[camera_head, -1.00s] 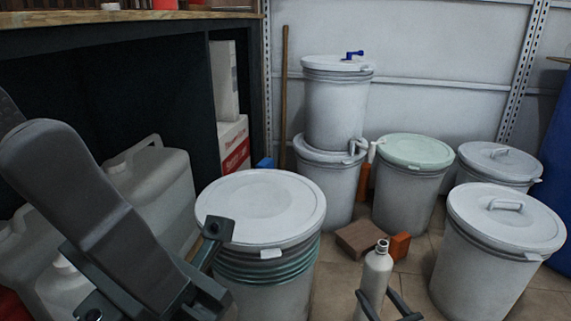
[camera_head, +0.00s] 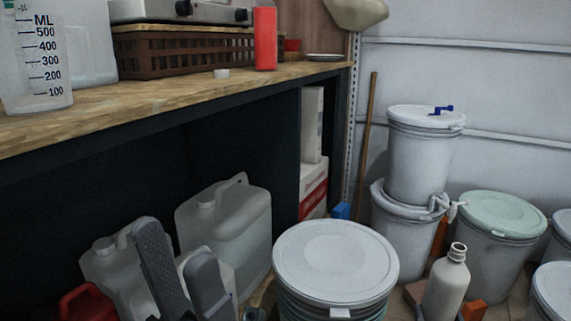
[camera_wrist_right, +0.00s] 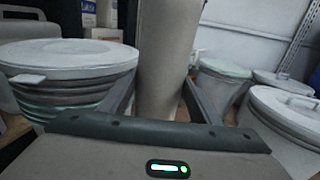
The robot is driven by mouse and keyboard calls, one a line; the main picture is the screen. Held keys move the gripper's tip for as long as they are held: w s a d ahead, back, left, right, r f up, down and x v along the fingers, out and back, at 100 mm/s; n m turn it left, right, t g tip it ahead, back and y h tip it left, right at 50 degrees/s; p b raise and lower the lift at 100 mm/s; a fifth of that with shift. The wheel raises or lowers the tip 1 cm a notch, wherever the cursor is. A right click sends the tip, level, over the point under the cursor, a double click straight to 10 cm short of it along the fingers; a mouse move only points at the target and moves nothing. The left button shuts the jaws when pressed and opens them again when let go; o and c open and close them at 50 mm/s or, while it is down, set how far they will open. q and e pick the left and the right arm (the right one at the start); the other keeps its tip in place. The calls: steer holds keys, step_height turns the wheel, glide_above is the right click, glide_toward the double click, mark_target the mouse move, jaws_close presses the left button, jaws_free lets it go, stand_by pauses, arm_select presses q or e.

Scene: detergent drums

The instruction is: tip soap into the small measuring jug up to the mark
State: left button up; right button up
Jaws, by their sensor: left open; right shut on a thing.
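A translucent measuring jug (camera_head: 38,72) with printed ML marks from 100 to 500 stands on the wooden worktop at the upper left, its top cut off by the picture edge. I cannot tell if it holds liquid. My right gripper (camera_wrist_right: 160,105) is shut on a pale grey bottle (camera_head: 446,288), seen upright with an uncapped neck at lower right in the head view. The bottle (camera_wrist_right: 165,60) also fills the middle of the right wrist view, between the fingers. My left gripper (camera_head: 177,250) is open and empty below the worktop, in front of the jerrycans, well below the jug.
A lidded white drum (camera_head: 335,262) stands at centre; more drums (camera_head: 495,240) stand right.

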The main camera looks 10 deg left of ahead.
mark_target(436, 304)
steer(key=s+r, duration=0.1)
steer(key=r, duration=0.1)
steer(key=s+a+r+p, duration=0.2)
steer(key=r, duration=0.1)
steer(key=shift+a+r, duration=0.2)
steer(key=shift+r, duration=0.15)
steer(key=shift+s+a+r, duration=0.25)
steer(key=shift+s, duration=0.1)
